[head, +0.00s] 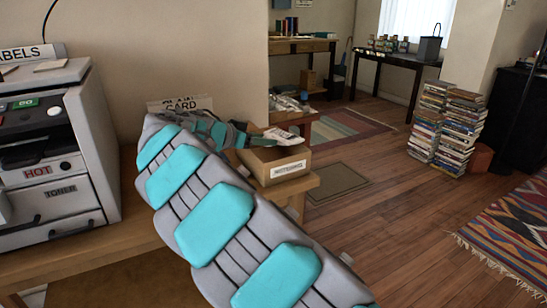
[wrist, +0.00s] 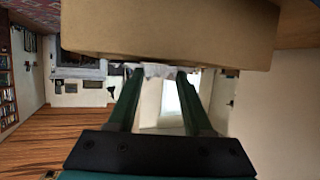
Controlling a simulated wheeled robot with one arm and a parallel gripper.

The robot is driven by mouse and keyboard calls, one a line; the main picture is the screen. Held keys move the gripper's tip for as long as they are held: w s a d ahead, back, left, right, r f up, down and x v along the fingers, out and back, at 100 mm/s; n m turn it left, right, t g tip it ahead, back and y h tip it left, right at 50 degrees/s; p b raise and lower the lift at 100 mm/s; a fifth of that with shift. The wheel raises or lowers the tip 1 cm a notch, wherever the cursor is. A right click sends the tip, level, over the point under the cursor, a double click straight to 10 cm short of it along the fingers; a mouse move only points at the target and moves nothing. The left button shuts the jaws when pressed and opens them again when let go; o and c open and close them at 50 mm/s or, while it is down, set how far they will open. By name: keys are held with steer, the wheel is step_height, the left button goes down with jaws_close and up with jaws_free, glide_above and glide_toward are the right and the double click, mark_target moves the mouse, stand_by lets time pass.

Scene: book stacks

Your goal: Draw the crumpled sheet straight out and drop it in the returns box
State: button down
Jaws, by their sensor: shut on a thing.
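A pale crumpled sheet (head: 277,141) shows above the open cardboard box (head: 275,175) with a printed label on its front, near the table's end in the head view. The label is too small to read surely. My gripper (head: 258,137) is at the sheet, over the box's rim. In the wrist view, my gripper (wrist: 161,72) is shut on the sheet (wrist: 158,70), a thin whitish ragged edge between the green fingertips. The box's brown wall (wrist: 170,35) fills the top of that view, close to the fingertips. The inside of the box is mostly hidden.
A grey printer (head: 60,150) stands at the left, with a card sign (head: 180,104) partly behind my arm. Book stacks (head: 447,130) stand on the floor at the right. A patterned rug (head: 505,230) and open wood floor lie nearby.

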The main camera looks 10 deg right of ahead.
steer(key=shift+c, duration=1.2)
jaws_free()
